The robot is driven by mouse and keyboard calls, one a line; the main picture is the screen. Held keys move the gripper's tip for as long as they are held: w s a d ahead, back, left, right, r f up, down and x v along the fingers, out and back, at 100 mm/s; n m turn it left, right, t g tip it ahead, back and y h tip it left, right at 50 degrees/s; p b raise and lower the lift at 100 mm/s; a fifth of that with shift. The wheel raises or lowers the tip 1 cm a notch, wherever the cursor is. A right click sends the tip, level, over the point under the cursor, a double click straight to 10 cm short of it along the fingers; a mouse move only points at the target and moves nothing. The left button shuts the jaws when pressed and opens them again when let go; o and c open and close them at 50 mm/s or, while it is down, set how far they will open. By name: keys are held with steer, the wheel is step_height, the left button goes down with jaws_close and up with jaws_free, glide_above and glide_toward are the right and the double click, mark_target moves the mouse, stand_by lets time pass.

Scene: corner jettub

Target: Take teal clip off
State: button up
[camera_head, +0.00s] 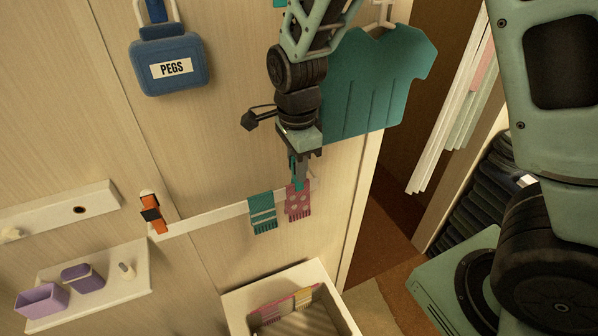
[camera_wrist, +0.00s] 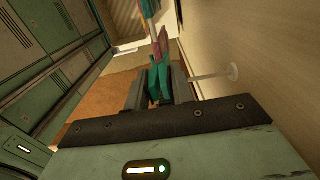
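The teal clip (camera_head: 298,181) is at the top of a pink spotted scarf (camera_head: 298,203) on the white wall rail (camera_head: 215,214). My gripper (camera_head: 298,165) points down at it from above. In the wrist view the teal clip (camera_wrist: 160,78) lies between the two dark fingers of my gripper (camera_wrist: 160,88), which appear closed against its sides. The clip's jaws and its grip on the scarf are partly hidden by the fingers and the viewing angle.
A teal striped scarf (camera_head: 262,213) hangs just left of the pink one. A blue PEGS holder (camera_head: 170,63) and a teal shirt (camera_head: 375,85) hang above. An open box (camera_head: 290,304) stands below.

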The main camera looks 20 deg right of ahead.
steer(key=shift+r, duration=0.1)
step_height(320, 180, up, 7)
steer(key=p, duration=0.7)
stand_by(0.5)
